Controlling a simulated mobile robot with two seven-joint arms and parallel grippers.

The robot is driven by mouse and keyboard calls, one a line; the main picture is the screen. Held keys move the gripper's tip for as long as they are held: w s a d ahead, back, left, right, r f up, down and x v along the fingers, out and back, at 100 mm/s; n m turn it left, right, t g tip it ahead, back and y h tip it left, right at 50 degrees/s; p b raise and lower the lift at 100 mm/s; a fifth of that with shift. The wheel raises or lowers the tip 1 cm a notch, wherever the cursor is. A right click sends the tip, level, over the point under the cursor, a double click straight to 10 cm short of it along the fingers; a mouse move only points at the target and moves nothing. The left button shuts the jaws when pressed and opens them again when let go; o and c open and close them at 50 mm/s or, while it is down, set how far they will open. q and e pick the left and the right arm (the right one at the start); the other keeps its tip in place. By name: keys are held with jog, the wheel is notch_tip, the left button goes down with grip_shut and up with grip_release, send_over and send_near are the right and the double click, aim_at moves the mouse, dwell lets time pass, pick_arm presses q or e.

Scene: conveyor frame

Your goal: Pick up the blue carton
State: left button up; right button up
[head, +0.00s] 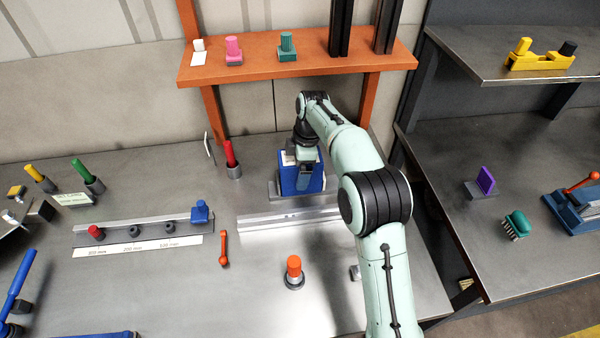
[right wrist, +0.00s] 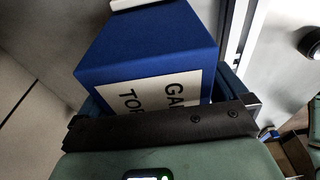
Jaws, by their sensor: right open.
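The blue carton (head: 317,180) stands upright on a grey metal base at the back of the steel bench, partly hidden by my right gripper. My right gripper (head: 304,170) is open, pointing down at the carton's near side and top. In the right wrist view the carton (right wrist: 150,45) fills the upper middle, tilted in the picture, with a white label whose black letters are partly cut off. A dark bar of my gripper (right wrist: 160,127) crosses in front of its lower part. I cannot tell whether the fingers touch the carton. My left gripper is out of view.
An orange shelf (head: 285,68) overhangs the back of the bench. A red-handled peg (head: 231,158) stands left of the carton. A metal rail (head: 290,220) lies in front, with an orange-topped knob (head: 294,270) nearer. Bare steel is free around the orange-topped knob.

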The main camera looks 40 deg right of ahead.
jog(key=shift+f, duration=0.3)
jog(key=c, duration=1)
jog(key=shift+r, duration=0.1)
